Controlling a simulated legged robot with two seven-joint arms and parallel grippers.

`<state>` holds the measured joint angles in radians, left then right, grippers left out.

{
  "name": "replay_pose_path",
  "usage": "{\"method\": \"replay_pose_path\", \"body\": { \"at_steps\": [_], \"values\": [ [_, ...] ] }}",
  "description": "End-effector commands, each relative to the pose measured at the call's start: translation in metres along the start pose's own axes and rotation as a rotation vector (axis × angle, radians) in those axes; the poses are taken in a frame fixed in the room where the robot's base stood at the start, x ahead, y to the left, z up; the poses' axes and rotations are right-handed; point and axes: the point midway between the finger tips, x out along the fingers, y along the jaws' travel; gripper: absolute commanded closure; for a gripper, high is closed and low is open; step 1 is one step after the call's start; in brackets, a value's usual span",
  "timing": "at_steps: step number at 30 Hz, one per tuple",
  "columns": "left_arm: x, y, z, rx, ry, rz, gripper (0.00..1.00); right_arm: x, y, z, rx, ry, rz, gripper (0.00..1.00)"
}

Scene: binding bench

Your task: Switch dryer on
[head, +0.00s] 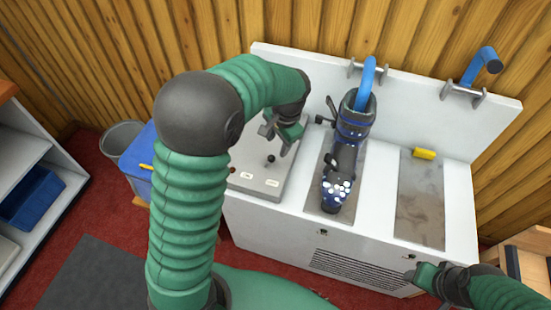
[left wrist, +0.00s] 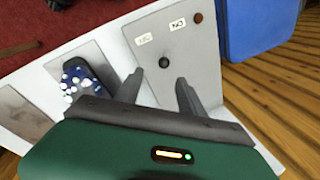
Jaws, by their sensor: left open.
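The dryer (head: 283,225) is a white bench-like unit against the wooden wall. Its grey control panel (head: 262,187) is at the left end, with a small black knob (head: 270,158), two white labels (head: 272,182) and a small dark reddish round spot. My left gripper (head: 283,132) is open just above and behind the knob. In the left wrist view the black knob (left wrist: 164,62) shows ahead of and between the two fingers (left wrist: 158,90), apart from both. The reddish spot (left wrist: 197,17) is beside the labels there. My right gripper (head: 424,277) is at the dryer's front right; its jaws are unclear.
Another blue pipe (head: 478,66) is bare. A yellow block (head: 424,154) lies on the right panel. A blue bin (head: 140,160) and grey bin (head: 122,138) stand left.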

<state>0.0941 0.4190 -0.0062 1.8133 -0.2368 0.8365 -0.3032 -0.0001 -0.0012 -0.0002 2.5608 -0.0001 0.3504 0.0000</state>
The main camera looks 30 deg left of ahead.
Motion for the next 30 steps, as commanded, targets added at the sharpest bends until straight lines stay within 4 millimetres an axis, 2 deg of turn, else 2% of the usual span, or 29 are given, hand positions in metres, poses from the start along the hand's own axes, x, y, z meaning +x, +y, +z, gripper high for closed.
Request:
{"method": "replay_pose_path", "body": {
  "at_steps": [1,6,12,16,24,30],
  "values": [
    [0.019,-0.001,0.001,-0.002,-0.007,0.004,0.54,0.004,0.0,0.001,0.0,0.0,0.0,0.48],
    [0.067,-0.005,0.003,-0.003,-0.004,0.009,0.54,0.01,0.0,0.002,0.0,0.0,0.0,0.48],
    [0.106,-0.004,0.003,-0.004,0.001,0.007,0.54,0.014,0.0,0.003,0.0,0.0,0.0,0.48],
    [0.116,-0.003,0.002,-0.002,0.001,0.005,0.54,0.015,0.0,0.003,0.0,0.0,0.0,0.48],
    [0.118,-0.003,0.001,-0.003,0.003,0.004,0.54,0.015,0.0,0.003,0.0,0.0,0.0,0.48],
    [0.119,-0.004,0.002,-0.004,0.002,0.007,0.79,0.015,0.0,0.003,0.0,0.0,0.0,0.48]
  ]
}}
